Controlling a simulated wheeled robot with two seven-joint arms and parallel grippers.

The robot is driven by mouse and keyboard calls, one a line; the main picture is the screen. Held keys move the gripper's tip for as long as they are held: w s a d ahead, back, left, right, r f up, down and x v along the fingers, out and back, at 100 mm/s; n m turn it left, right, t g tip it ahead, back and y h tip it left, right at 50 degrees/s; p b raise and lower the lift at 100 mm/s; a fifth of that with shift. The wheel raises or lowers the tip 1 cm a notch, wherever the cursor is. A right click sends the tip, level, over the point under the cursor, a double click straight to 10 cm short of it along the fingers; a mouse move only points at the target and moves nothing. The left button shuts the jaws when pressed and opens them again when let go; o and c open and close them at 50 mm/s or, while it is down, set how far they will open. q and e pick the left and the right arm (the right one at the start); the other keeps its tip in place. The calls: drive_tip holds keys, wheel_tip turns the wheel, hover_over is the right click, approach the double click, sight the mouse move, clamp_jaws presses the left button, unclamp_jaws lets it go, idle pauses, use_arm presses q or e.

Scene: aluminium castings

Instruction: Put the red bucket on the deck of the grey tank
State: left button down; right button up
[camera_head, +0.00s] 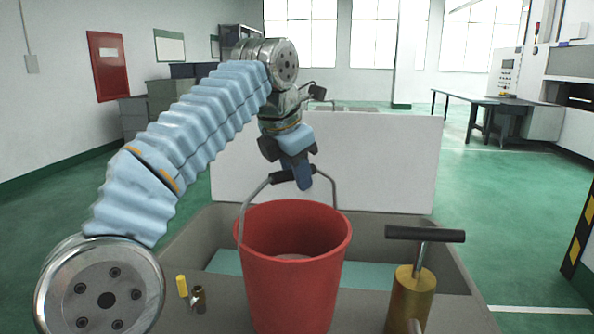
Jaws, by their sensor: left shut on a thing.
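The red bucket (292,265) hangs upright in the middle of the view from its metal bail with a black grip. My left gripper (298,178) is above it, shut on the bail's grip. The grey tank (452,262) is behind and around the bucket, with a teal liquid or floor inside and a grey deck (235,308) at its near side. The bucket's base is close to the near deck; I cannot tell whether it touches. The bucket hides part of the tank and deck. My right gripper does not show.
A brass cylinder (409,297) with a black T-handle stands on the deck at right. A small yellow piece (182,286) and a small brown cylinder (199,299) are at left. A white panel (390,160) rises behind the tank.

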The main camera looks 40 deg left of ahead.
use_arm(q)
drive_tip(key=shift+f+b, duration=0.35)
drive_tip(key=shift+f, duration=0.05)
drive_tip(key=c, duration=0.8)
unclamp_jaws()
drive_tip(key=v, duration=0.7)
drive_tip(key=shift+r+p, duration=0.2)
drive_tip(key=shift+p, duration=0.15)
